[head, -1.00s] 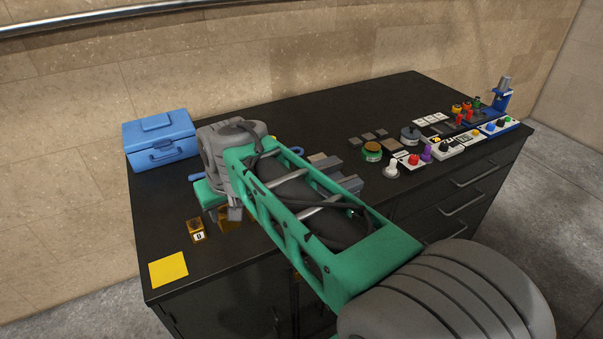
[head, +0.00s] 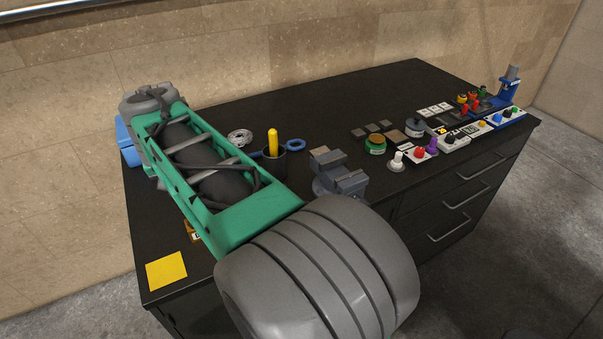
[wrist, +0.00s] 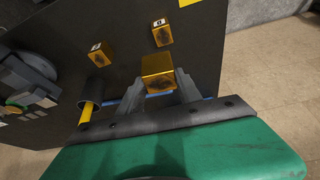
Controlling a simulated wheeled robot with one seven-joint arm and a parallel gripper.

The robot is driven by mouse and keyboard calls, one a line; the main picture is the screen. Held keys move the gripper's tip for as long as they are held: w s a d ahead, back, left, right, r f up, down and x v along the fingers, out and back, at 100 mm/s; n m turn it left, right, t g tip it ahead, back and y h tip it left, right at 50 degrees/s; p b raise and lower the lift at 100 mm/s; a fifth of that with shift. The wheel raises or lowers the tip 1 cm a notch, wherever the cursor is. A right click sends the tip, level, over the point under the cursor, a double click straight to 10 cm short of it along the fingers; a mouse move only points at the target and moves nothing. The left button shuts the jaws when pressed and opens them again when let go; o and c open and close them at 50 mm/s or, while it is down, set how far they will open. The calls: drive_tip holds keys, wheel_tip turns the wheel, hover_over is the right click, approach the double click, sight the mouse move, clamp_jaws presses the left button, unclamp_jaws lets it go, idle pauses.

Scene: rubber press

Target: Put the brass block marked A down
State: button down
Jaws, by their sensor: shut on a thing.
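In the wrist view my gripper (wrist: 160,82) is shut on a brass block (wrist: 157,66) and holds it over the dark bench top. No letter is readable on the block's visible faces. Two other brass blocks stand apart from it: one with a white label (wrist: 162,34), and another labelled one (wrist: 101,54) to the left. In the head view my green arm hides the gripper and the held block. A bit of a brass block (head: 191,231) shows beside the arm.
A yellow square (head: 166,271) lies bare at the bench's near left corner. A blue toolbox (head: 126,143) is mostly behind my arm. A black cup with a yellow-handled tool (head: 273,162) and a grey vise (head: 339,181) stand right of the arm. The bench's back middle is clear.

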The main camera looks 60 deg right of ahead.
drive_tip(key=s+d+r+m+g+h, duration=0.25)
drive_tip(key=s+d+m, duration=0.65)
drive_tip(key=d, duration=0.5)
drive_tip(key=s+d+r+m+g+b, duration=0.1)
drive_tip(key=s+d+r+m+g, duration=0.2)
drive_tip(key=s, duration=0.5)
drive_tip(key=s+d+r+m, duration=0.1)
drive_tip(key=s+d+m, duration=0.2)
drive_tip(key=s+m, duration=0.35)
drive_tip(key=n+b, duration=0.2)
hover_over(338, 175)
drive_tip(key=shift+m+y, duration=0.25)
drive_tip(key=shift+y, duration=0.2)
wheel_tip(338, 175, down, 10)
drive_tip(key=shift+f, duration=0.25)
wheel_tip(338, 175, down, 2)
drive_tip(key=shift+f, duration=0.35)
